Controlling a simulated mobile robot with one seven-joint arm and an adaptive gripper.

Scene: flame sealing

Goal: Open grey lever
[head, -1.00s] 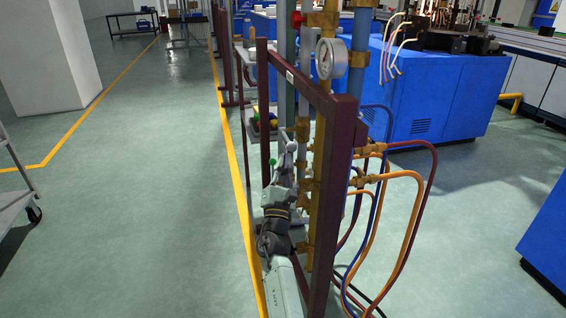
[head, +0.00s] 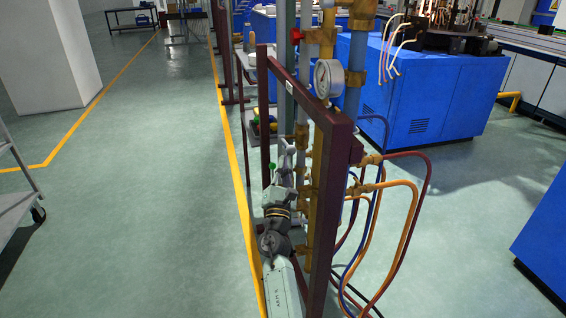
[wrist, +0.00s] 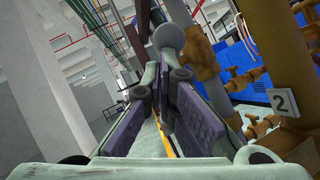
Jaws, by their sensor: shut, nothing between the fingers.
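A grey lever with a rounded end (wrist: 169,40) stands up just beyond my fingertips in the wrist view, beside the brass pipework. My gripper (wrist: 160,88) is shut and empty, its two purple-padded fingers pointing at the lever's lower part. I cannot tell whether the fingers touch it. In the head view my gripper (head: 286,152) is at the left side of the brass pipes, inside the dark red frame. The lever cannot be told apart from the gripper there.
Brass pipes (wrist: 247,80) and a plate marked 2 (wrist: 283,103) are close on the right. Hoses (head: 412,210) hang right of the frame.

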